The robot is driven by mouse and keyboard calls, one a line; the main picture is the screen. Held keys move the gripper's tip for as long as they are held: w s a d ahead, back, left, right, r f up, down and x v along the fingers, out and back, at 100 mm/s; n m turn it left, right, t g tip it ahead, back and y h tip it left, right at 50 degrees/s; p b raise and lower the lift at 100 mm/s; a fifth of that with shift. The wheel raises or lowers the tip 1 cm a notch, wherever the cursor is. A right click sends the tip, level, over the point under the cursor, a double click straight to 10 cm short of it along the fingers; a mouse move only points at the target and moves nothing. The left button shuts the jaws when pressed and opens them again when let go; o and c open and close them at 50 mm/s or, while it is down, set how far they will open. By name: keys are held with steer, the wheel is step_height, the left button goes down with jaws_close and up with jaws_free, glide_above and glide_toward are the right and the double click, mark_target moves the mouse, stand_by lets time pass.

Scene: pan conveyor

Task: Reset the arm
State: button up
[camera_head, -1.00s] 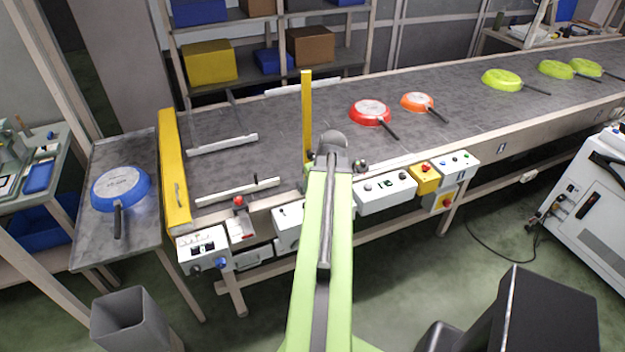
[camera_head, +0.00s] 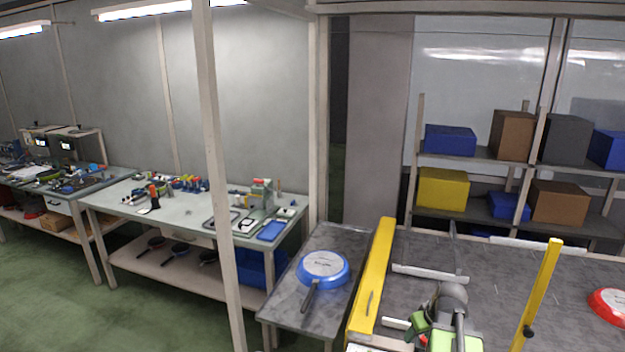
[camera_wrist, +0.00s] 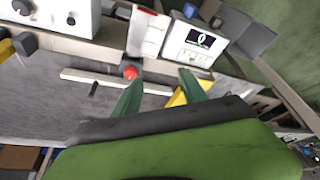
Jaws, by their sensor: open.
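My gripper (camera_wrist: 161,76) is open and empty in the wrist view, with its two green fingers spread apart. The grey conveyor's control boxes and a red button (camera_wrist: 129,72) lie beyond the fingertips. In the head view my arm shows at the lower right over the near left end of the conveyor (camera_head: 490,285); its fingers are hard to make out there. A blue pan (camera_head: 323,268) lies upside down on the grey side table (camera_head: 285,295), left of the conveyor. A red pan (camera_head: 609,305) lies on the conveyor at the right edge, partly cut off.
A yellow barrier (camera_head: 372,285) stands at the conveyor's left end, and a yellow post (camera_head: 537,295) rises right of my arm. White guide rails (camera_head: 430,274) lie on the belt. A workbench (camera_head: 180,212) stands left. The green floor at lower left is clear.

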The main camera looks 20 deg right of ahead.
steer(key=w+a+f+n+g+y, duration=0.1)
steer(key=w+a+n, duration=0.15)
steer(key=a, duration=1.15)
steer(key=w+a+n+g, duration=0.15)
steer(key=w+a, duration=0.25)
steer(key=a, duration=1)
steer(key=s+a+m+g, duration=0.1)
steer(key=s+a+m, duration=0.2)
steer(key=s+a, duration=0.2)
steer(key=shift+s+a+f+g+h, duration=0.3)
steer(key=shift+s+a+f+g, duration=0.05)
steer(key=shift+a, duration=0.5)
